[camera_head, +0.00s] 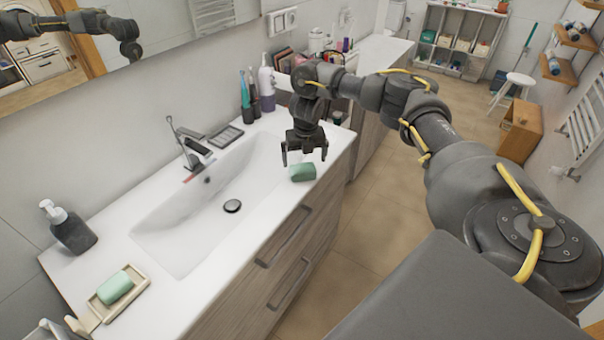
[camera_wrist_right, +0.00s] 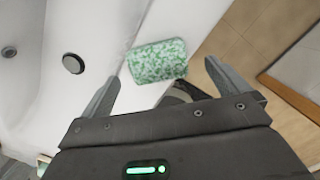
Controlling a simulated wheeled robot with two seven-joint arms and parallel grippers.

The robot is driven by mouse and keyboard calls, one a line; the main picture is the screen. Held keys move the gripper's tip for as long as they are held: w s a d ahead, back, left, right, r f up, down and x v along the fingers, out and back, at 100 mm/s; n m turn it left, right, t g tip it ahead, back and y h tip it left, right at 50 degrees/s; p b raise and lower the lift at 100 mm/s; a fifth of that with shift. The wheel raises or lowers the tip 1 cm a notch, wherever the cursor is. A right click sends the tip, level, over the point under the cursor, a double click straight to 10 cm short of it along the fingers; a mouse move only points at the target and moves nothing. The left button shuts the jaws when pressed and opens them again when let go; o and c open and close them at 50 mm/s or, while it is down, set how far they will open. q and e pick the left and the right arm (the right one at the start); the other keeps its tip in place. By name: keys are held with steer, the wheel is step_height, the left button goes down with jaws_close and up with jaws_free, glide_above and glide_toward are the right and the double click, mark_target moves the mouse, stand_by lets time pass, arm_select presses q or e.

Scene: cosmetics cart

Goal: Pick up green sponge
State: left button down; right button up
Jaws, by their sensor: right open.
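The green sponge (camera_head: 302,172) lies on the white sink counter at its front edge, right of the basin, in the head view. In the right wrist view the sponge (camera_wrist_right: 158,61) shows its speckled green top, just beyond and between the two fingers. My right gripper (camera_head: 305,158) points down just above the sponge. In the wrist view my right gripper (camera_wrist_right: 160,82) is open and empty, its fingers on either side of the sponge's near end. I cannot tell whether a finger touches it. My left gripper is not in view.
The basin (camera_head: 190,225) with a black drain (camera_head: 232,206) lies left of the sponge. A green soap bar (camera_head: 115,288) rests on a dish (camera_head: 135,289) at the near left. A soap dispenser (camera_head: 70,230) and the faucet (camera_head: 188,148) stand along the back. The floor drops away right of the counter.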

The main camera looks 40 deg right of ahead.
mark_target(303, 167)
steer(key=shift+a, duration=0.2)
steer(key=shift+f, duration=0.45)
step_height(303, 167, down, 3)
steer(key=shift+w+d+f+p, duration=0.1)
steer(key=shift+w+f+p, duration=0.1)
steer(key=shift+p, duration=0.35)
steer(key=shift+w+f, duration=0.1)
steer(key=shift+f, duration=0.35)
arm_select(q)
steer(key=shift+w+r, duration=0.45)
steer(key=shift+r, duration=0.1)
arm_select(e)
steer(key=shift+r, duration=0.1)
steer(key=shift+c, duration=1)
steer(key=c, duration=0.9)
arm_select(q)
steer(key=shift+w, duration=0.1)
